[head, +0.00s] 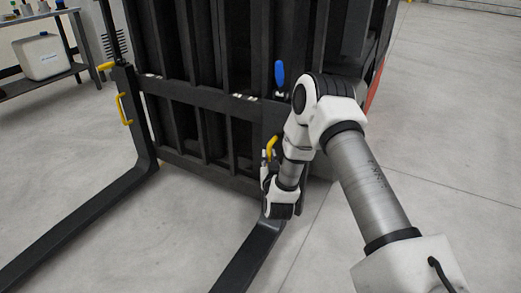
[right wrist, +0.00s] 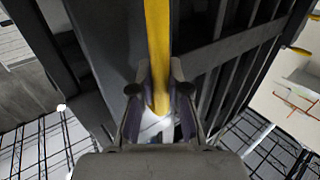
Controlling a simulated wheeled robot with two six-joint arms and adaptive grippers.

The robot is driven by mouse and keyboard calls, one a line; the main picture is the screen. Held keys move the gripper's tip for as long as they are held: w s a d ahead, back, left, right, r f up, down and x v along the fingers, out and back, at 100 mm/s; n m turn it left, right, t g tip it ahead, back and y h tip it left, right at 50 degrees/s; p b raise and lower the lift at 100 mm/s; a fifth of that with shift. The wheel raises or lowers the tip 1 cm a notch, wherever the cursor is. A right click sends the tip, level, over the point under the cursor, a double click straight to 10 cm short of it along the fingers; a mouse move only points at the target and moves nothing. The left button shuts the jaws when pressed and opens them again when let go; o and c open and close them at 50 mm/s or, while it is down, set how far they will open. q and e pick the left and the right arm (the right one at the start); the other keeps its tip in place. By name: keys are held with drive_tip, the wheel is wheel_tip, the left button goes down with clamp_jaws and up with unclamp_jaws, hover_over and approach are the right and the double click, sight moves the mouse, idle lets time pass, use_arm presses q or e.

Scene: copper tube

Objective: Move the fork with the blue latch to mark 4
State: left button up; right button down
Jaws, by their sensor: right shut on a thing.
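The fork with the blue latch (head: 248,260) is the right-hand one on the dark forklift carriage. Its blue latch (head: 279,74) stands upright at the top of the carriage rail. Its yellow handle (head: 271,146) shows beside my right gripper (head: 267,163). In the right wrist view the yellow handle (right wrist: 158,40) runs between the two fingers of my right gripper (right wrist: 160,85), which is shut on it. My arm hides much of the fork's upright part. White marks (head: 243,97) sit on the rail left of the blue latch; their numbers are too small to read. My left gripper is out of view.
The other fork (head: 85,220) is at the left, with a yellow latch (head: 105,66) and a yellow handle (head: 123,108). More white marks (head: 153,76) are near it. A workbench (head: 50,78) with a white canister (head: 41,57) stands at the back left. The floor between the forks is clear.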

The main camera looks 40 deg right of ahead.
drive_tip(key=shift+s+d+f, duration=0.1)
drive_tip(key=shift+s+d, duration=0.05)
drive_tip(key=shift+d, duration=0.05)
drive_tip(key=c, duration=1.1)
unclamp_jaws()
drive_tip(key=shift+s, duration=0.1)
drive_tip(key=shift+c, duration=0.2)
drive_tip(key=v, duration=1.2)
drive_tip(key=shift+d, duration=0.1)
